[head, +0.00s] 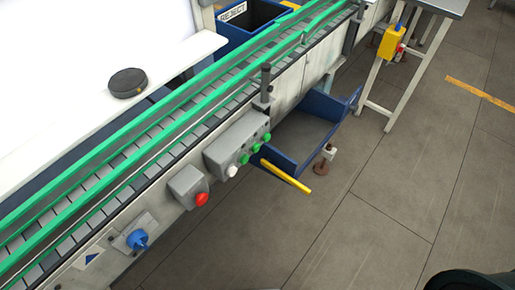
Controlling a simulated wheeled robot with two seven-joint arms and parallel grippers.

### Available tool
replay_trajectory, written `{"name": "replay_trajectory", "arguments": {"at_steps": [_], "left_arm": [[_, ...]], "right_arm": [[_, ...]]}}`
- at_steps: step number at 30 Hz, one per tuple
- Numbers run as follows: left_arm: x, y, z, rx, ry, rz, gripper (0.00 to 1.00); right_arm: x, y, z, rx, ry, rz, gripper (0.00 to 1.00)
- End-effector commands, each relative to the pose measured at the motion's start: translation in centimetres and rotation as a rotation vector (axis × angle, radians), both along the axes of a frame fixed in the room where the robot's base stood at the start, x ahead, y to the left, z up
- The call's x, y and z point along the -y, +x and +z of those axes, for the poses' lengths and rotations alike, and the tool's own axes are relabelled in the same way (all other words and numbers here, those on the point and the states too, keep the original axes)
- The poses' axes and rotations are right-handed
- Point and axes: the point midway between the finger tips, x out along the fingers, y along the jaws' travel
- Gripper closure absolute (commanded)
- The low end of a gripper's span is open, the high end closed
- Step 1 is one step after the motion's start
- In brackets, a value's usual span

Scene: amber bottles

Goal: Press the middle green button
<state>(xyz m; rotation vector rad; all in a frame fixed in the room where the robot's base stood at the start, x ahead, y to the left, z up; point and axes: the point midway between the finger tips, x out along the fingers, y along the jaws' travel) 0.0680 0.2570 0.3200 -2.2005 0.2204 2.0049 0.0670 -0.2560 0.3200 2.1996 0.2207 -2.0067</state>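A grey control box (236,140) is fixed to the side of the conveyor. Along its lower front edge sit a white knob (232,171) and three green buttons in a row. The middle green button (256,148) is between the lower-left green button (244,159) and the upper-right green button (266,137). Nothing covers the buttons. Neither of my grippers can be made out in the head view.
The conveyor (150,155) with green rails runs diagonally. A red button (201,199) on a grey box and a blue connector (137,239) are lower left. A blue open bin (305,137) with a yellow handle (286,176) juts out beside the buttons. The floor at right is mostly clear.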

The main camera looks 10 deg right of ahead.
Motion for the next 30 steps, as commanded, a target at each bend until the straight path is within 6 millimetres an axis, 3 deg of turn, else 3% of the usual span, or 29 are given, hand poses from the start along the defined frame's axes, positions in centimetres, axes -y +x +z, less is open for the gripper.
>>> {"name": "replay_trajectory", "arguments": {"at_steps": [1,3,30], "left_arm": [[0.0,0.0,0.0,0.0,0.0,0.0,0.69],[0.0,-0.01,0.0,0.0,0.0,0.0,0.69],[0.02,-0.06,-0.01,-0.001,0.0,0.0,0.69]], "right_arm": [[0.01,-0.02,0.0,0.0,0.0,0.0,0.83],[0.01,-0.02,0.0,0.0,0.0,0.0,1.0],[0.02,-0.02,0.0,0.0,0.0,0.0,1.0]]}}
